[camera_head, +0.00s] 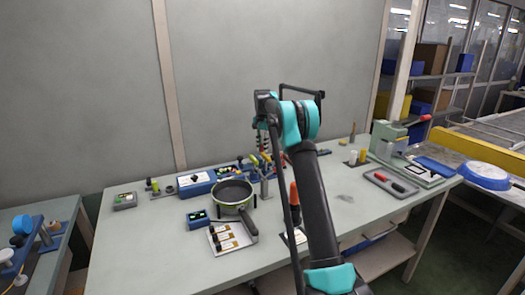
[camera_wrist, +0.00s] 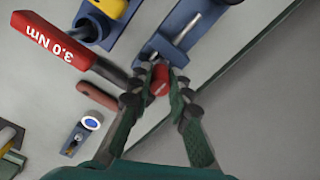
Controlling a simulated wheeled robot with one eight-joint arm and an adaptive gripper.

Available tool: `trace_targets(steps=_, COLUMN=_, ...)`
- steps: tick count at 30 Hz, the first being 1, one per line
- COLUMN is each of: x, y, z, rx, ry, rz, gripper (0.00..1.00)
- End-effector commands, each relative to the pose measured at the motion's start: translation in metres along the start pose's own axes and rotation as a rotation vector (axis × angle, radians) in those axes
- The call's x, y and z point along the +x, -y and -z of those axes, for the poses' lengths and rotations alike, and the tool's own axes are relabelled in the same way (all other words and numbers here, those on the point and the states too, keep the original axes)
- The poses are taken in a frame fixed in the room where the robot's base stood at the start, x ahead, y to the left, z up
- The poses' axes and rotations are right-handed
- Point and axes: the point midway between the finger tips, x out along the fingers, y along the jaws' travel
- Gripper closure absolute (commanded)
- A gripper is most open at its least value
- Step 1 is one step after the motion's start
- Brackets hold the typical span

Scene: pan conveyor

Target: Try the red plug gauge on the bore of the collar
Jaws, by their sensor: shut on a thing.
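In the wrist view my gripper (camera_wrist: 160,90) is shut on a small red cylindrical piece (camera_wrist: 160,76), which looks like the red plug gauge; the fingers hide most of it. Just beyond it is a blue block with a metal part (camera_wrist: 165,46); I cannot tell whether they touch. I cannot make out the collar or its bore for sure. A ring with a blue centre (camera_wrist: 91,122) sits on a small blue block to the left. In the head view my arm hides my gripper.
A red handle marked 3.0 Nm (camera_wrist: 50,40) lies close left of my gripper. In the head view, a pan (camera_head: 233,192) stands left of my arm.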

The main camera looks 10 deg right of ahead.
Motion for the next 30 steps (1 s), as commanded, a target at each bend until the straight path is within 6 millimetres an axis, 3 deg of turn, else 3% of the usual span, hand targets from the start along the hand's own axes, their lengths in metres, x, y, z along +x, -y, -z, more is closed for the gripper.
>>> trace_targets(steps=30, x=-0.049, y=0.000, z=0.000, rx=0.000, ry=0.000, rz=0.000, gripper=1.00)
